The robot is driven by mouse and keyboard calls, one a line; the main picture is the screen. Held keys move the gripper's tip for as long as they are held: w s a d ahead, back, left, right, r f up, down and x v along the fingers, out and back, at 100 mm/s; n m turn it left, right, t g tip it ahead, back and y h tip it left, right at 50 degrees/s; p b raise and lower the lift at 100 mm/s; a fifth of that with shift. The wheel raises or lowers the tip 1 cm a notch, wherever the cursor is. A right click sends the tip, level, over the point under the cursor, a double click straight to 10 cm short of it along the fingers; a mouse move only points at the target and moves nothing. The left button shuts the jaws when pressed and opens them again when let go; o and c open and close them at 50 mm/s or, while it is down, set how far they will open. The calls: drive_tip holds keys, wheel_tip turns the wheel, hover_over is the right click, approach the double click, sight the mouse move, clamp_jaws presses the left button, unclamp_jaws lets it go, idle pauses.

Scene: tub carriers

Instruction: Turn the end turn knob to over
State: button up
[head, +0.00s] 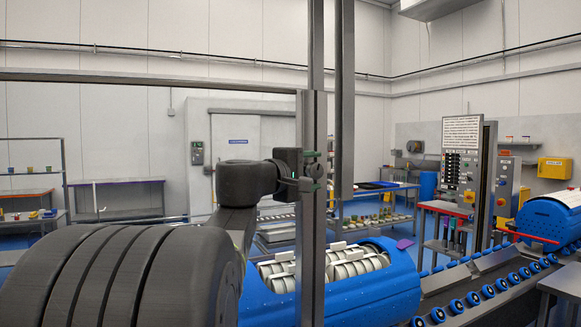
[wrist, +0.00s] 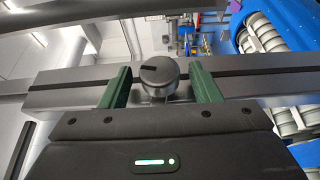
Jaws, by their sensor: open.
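The end turn knob (wrist: 158,77) is a round dark grey knob on a grey metal post. In the wrist view it sits between the two green fingers of my gripper (wrist: 163,86). The fingers are open, one on each side, with a visible gap to the knob. A short black mark shows on the knob's face, pointing to the left in that view. In the head view my gripper (head: 312,170) is at the upright metal post (head: 313,230), at the end of my dark arm. I cannot make out the knob there, nor any label.
A blue tub carrier (head: 385,280) with white ribbed parts lies just behind the post. A roller conveyor (head: 475,300) runs to the right, with another blue tub (head: 548,220) on it. A control panel (head: 462,165) stands at the right. Shelves line the back.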

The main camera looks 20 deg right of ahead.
drive_tip(key=shift+w+d, duration=0.2)
drive_tip(key=shift+d, duration=0.25)
drive_tip(key=c, duration=1)
drive_tip(key=shift+f+b, duration=0.25)
drive_tip(key=shift+b, duration=0.45)
drive_tip(key=shift+f+h+b, duration=0.1)
drive_tip(key=shift+h+b, duration=0.3)
drive_tip(key=shift+b, duration=0.75)
drive_tip(key=n+t+h+b, duration=0.1)
drive_tip(key=b, duration=0.4)
drive_tip(key=shift+r+t+h+b, duration=0.3)
drive_tip(key=shift+h+b, duration=0.1)
drive_tip(key=shift+b, duration=0.8)
